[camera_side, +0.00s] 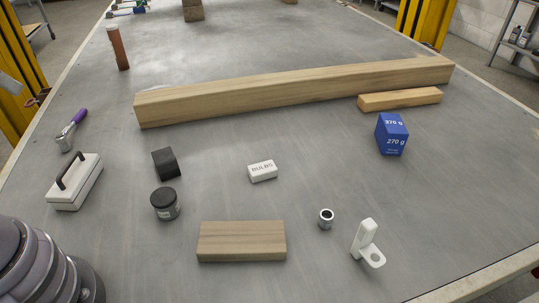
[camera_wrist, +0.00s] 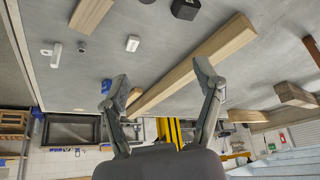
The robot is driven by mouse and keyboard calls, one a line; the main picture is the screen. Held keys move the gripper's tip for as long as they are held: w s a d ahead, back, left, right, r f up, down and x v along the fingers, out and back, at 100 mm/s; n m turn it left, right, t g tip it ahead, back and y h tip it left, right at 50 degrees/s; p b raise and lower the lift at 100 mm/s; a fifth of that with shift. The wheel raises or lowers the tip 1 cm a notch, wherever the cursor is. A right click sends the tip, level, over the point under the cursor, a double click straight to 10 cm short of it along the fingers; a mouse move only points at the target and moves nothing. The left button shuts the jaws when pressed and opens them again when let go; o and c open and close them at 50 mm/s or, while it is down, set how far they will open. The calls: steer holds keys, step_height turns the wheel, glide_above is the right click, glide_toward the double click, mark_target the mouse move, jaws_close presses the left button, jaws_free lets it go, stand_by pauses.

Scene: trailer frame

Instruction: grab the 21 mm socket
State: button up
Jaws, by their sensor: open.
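The socket (camera_side: 326,219) is a small silver cylinder with a dark round opening. It stands on the grey table at the front right, between a wooden block and a white bracket. It also shows small in the wrist view (camera_wrist: 82,46), at the upper left. No size marking is readable. My gripper (camera_wrist: 160,80) shows only in the wrist view, with its two fingers spread wide and nothing between them touching them. It is apart from the socket, which lies up and left of the left finger in that view.
A wooden block (camera_side: 241,241), a white bracket (camera_side: 367,246) and a white BULBS box (camera_side: 262,171) surround the socket. A blue 270 g box (camera_side: 392,134) and a long beam (camera_side: 290,88) lie farther back. A black-lidded jar (camera_side: 165,204) is left. Bare table surrounds the socket closely.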

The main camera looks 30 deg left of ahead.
steer(key=w+d+f+n+g+h, duration=0.3)
steer(key=w+d+f+n+h, duration=0.15)
steer(key=w+d, duration=0.5)
steer(key=w+d+f+n+g+h, duration=0.4)
steer(key=w+d+f+h, duration=0.2)
steer(key=w+d, duration=0.35)
steer(key=w+d+f+n+t+h, duration=0.1)
steer(key=w+d+f+n, duration=0.1)
steer(key=f, duration=0.6)
steer(key=w+d+f+n+t, duration=0.2)
steer(key=w+d+f+n, duration=0.1)
steer(key=f+n, duration=0.3)
steer(key=w+d+f+n+t+h, duration=0.1)
steer(key=w+f+n, duration=0.3)
steer(key=f, duration=0.6)
steer(key=shift+d+f+t+h, duration=0.2)
steer(key=shift+d+t+h, duration=0.15)
steer(key=shift+d, duration=0.3)
glide_toward(327, 215)
steer(key=x, duration=0.4)
steer(key=shift+s+f, duration=0.15)
steer(key=shift+f, duration=0.05)
steer(key=shift+w+x, duration=0.2)
steer(key=shift+x, duration=2.8)
steer(key=shift+a, duration=0.1)
steer(key=shift+c, duration=0.4)
jaws_close()
